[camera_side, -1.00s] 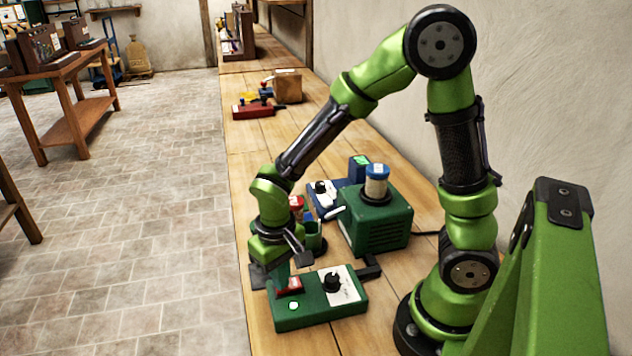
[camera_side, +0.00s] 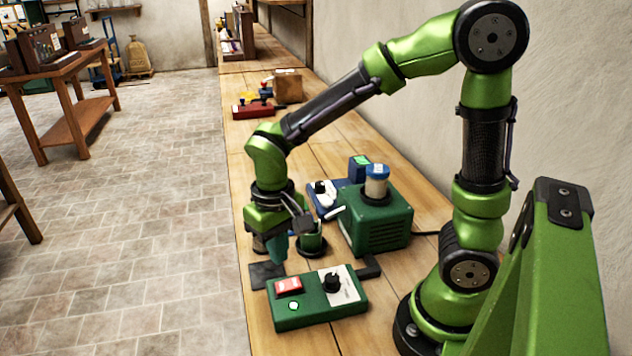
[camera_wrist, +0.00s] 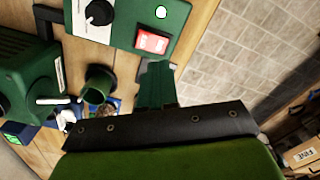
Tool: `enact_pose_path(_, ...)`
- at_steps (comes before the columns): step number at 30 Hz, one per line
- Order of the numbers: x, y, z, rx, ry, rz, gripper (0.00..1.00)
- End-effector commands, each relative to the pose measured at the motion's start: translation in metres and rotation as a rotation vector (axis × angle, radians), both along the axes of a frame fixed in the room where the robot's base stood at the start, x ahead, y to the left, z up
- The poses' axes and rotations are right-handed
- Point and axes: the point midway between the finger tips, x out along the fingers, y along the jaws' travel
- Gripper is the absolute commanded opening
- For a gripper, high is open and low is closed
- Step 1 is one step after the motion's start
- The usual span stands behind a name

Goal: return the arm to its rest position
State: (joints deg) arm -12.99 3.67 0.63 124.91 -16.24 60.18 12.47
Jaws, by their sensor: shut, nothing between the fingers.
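My gripper (camera_side: 278,250) hangs pointing down, shut and empty, above the table and behind the green control box (camera_side: 318,312). Its teal fingers also show in the wrist view (camera_wrist: 157,85), apart from the box. The box has a bright red rocker switch (camera_side: 288,286), a black knob (camera_side: 332,281) on a white dial plate and a round white button (camera_side: 293,306). My arm is bent, with its elbow high at the right. In the wrist view the red switch (camera_wrist: 153,40) is uncovered.
A green machine (camera_side: 375,226) holding a blue-capped jar (camera_side: 377,178) stands right of my gripper. A green cup (camera_side: 311,242) stands close beside the gripper. A blue device (camera_side: 322,197) is behind. A red box (camera_side: 258,108) lies farther back. The wall borders the table's right.

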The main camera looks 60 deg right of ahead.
Motion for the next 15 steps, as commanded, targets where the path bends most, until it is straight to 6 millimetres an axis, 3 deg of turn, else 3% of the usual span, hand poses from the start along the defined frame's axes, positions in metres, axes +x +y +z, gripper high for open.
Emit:
enact_pose_path(11,-0.005,0.002,-0.001,0.02,-0.005,0.034,0.0)
enact_pose_path(15,-0.015,-0.002,0.023,0.079,-0.105,0.036,0.0)
